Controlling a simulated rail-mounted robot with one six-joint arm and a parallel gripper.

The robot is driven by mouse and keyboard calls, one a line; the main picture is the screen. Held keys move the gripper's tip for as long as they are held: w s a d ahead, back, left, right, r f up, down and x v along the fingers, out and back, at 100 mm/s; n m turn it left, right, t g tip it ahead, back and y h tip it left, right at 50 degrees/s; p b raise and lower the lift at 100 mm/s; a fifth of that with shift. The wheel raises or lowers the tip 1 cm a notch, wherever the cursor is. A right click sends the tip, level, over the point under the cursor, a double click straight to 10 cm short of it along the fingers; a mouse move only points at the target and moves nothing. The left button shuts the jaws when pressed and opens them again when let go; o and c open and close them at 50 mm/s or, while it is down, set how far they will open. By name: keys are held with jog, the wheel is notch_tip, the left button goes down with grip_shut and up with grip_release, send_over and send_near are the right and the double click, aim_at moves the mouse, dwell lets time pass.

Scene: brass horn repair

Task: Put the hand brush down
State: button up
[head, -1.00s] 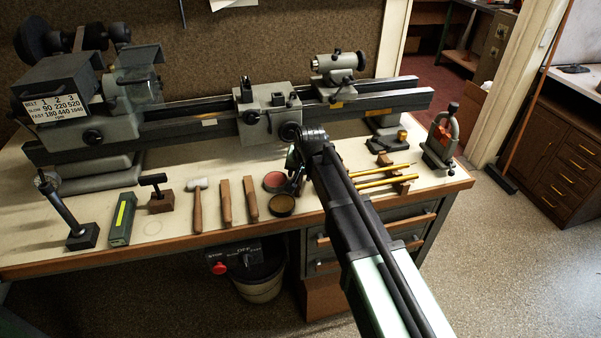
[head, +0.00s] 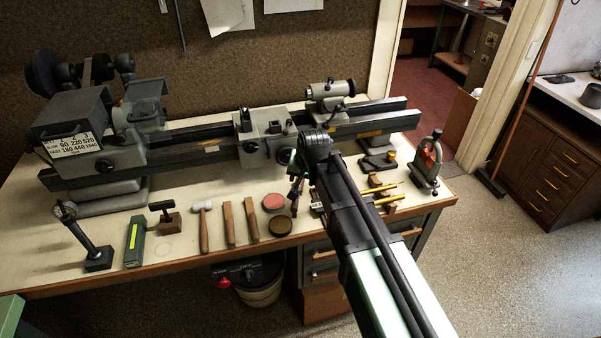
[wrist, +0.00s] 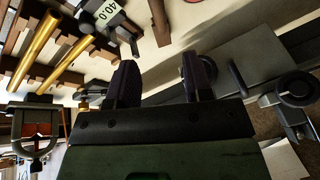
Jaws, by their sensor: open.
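I cannot pick out the hand brush for certain in either view. In the head view my arm hides most of the gripper, which is over the bench just right of the red and brown round tins.
The lathe (head: 190,148) runs along the bench's back. A mallet (head: 203,225), wooden pieces (head: 229,222), a red tin (head: 274,202) and a brown tin (head: 281,226) lie left of my gripper. Brass tubes (head: 378,190) on racks and a clamp (head: 428,160) stand right.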

jog(key=shift+d+f, duration=0.1)
jog(key=shift+f, duration=0.05)
jog(key=s+d+f+n+g+h, duration=0.1)
jog(key=s+d+g, duration=0.3)
jog(key=s+d, duration=1.4)
jog(key=shift+s+d+h, duration=0.35)
jog(key=shift+s+h, duration=0.05)
jog(key=shift+s, duration=0.25)
jog(key=shift+o, duration=0.5)
